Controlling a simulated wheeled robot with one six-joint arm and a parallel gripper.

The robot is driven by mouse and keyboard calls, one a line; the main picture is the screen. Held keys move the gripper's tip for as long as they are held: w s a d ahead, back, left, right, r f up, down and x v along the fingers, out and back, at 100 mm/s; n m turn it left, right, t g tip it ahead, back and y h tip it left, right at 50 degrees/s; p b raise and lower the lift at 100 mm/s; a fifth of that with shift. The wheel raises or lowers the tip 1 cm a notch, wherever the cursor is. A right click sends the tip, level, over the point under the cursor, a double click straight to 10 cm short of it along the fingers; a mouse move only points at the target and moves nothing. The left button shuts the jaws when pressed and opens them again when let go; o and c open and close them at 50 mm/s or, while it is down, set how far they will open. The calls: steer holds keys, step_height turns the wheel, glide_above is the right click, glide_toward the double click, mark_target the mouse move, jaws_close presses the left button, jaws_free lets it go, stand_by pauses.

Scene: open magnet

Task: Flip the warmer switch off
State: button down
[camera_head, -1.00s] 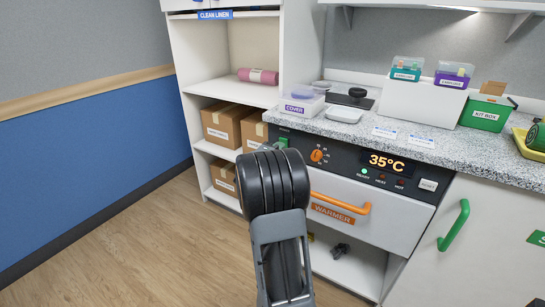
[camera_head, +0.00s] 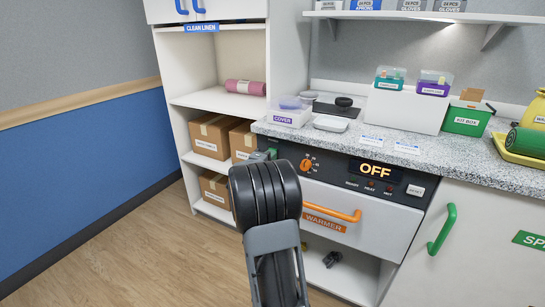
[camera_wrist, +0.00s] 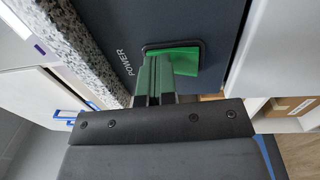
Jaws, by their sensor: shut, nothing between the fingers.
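The warmer (camera_head: 385,213) is built under the counter, with a dark control panel and a white drawer front. Its display (camera_head: 375,169) reads OFF, and the small status lights beneath look unlit. The green power switch (camera_wrist: 186,58) shows in the wrist view beside the word POWER; part of it is behind my fingers. In the head view a bit of the green switch (camera_head: 273,152) shows at the panel's left end. My gripper (camera_wrist: 153,62) is shut and empty, its fingertips right at the switch. I cannot tell whether they touch it.
An orange knob (camera_head: 306,166) and a reset button (camera_head: 416,190) are on the panel. An orange handle (camera_head: 333,211) sticks out from the drawer. Shelves with cardboard boxes (camera_head: 211,136) stand at left. A covered box (camera_head: 292,112) sits on the counter above.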

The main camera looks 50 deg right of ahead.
steer(key=r+v, duration=0.2)
steer(key=v, duration=1.1)
steer(key=shift+a+r, duration=0.4)
steer(key=shift+a, duration=0.05)
steer(key=shift+s+r, duration=0.1)
steer(key=s+a+r+m+g+y+p, duration=0.35)
steer(key=s+a+r+y+p, duration=0.4)
steer(key=p, duration=0.55)
steer(key=s+a+r+t+y+p, duration=0.1)
steer(key=s+a+r+y+p, duration=0.2)
steer(key=a+r+y+p, duration=0.2)
steer(key=s+a+r+t+y+p, duration=0.1)
steer(key=s+a+r+y+p, duration=0.2)
steer(key=a+p, duration=0.8)
step_height(320, 180, up, 5)
steer(key=shift+s+a+f+y, duration=0.15)
steer(key=shift+s+a+y, duration=0.2)
steer(key=shift+a+y, duration=0.75)
steer(key=shift+d+n, duration=0.15)
steer(key=shift+n, duration=0.1)
